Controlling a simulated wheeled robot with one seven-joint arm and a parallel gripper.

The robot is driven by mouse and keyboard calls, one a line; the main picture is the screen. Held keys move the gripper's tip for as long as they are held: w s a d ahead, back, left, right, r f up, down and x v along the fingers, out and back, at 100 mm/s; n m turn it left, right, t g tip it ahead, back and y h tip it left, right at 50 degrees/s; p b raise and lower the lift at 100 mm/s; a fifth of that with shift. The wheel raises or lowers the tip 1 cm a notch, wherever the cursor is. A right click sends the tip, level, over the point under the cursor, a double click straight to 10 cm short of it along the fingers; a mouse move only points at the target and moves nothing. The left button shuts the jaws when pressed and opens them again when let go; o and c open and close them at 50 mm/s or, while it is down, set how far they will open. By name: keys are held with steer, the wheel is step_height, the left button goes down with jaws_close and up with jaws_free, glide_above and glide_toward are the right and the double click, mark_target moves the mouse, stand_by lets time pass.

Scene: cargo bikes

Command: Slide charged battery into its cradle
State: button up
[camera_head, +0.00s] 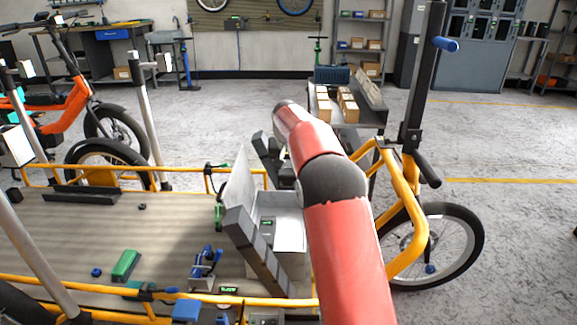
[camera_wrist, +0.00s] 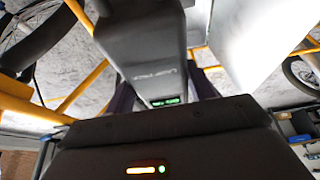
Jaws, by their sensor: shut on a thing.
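A dark grey battery (camera_wrist: 145,50) with a small green display fills the upper middle of the wrist view. My gripper (camera_wrist: 164,93) is shut on its near end, with a dark finger on each side. I cannot tell for certain which part is the cradle.
A dark stepped bar (camera_head: 258,252) leans along the box's near side. A raised pale panel (camera_head: 238,185) stands at its left. The yellow bed rail (camera_head: 190,288) runs along the front. Blue clamps (camera_head: 206,263) and a green block (camera_head: 126,264) lie on the bed. A loaded cart (camera_head: 347,117) stands behind.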

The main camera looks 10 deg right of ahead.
mark_target(288, 162)
steer(key=shift+r+p, duration=0.6)
steer(key=shift+r, duration=1.7)
steer(key=shift+f, duration=0.1)
